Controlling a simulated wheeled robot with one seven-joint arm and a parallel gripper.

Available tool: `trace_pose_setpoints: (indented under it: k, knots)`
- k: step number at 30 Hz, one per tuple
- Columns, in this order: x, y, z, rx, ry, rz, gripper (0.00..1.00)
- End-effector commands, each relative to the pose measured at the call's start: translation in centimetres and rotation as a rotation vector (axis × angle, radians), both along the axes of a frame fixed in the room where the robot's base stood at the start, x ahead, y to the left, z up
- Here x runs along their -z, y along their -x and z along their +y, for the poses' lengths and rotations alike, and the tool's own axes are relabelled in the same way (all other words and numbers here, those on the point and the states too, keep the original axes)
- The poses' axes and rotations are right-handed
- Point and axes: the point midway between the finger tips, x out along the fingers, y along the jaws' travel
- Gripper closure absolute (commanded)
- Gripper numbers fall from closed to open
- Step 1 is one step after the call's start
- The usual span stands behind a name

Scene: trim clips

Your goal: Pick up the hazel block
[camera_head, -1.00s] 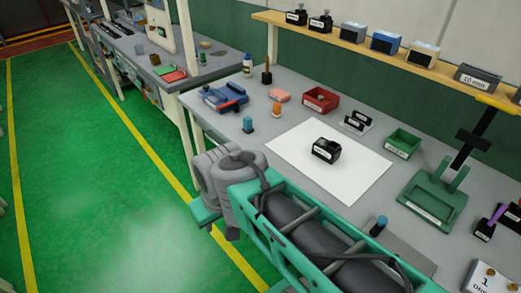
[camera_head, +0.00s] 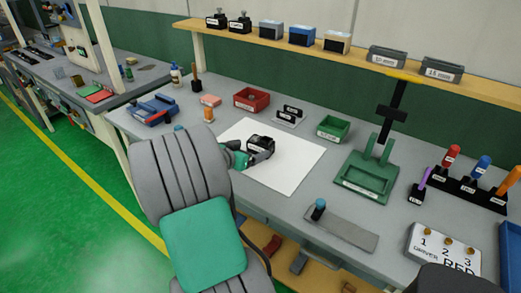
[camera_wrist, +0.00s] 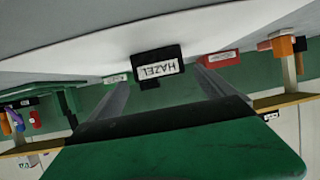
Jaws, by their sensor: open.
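The hazel block (camera_head: 262,141) is a black block on the white sheet (camera_head: 290,168) on the bench. In the wrist view, which is upside down, its white label reads HAZEL (camera_wrist: 157,68). My gripper (camera_head: 256,156) is low beside the block, at its near side, and partly covers it in the head view. In the wrist view, my gripper (camera_wrist: 160,76) has its two grey fingers spread wide with nothing held. The block shows in the gap beyond the fingertips. I cannot tell how far it is from them.
A red bin (camera_head: 252,99), a black-labelled clip holder (camera_head: 289,114) and a green bin (camera_head: 333,128) stand behind the sheet. A green fixture (camera_head: 367,178) stands to the right. A blue-capped peg (camera_head: 319,207) stands near the front edge. A shelf (camera_head: 350,57) runs above the back.

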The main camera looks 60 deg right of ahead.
Motion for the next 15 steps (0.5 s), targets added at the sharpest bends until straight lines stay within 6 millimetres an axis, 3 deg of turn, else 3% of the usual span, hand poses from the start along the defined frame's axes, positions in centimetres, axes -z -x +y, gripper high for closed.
trace_pose_setpoints:
  k: [15]
  knots:
    - [2.1, 1.0, -7.3, 0.006, 0.010, -0.001, 0.00]
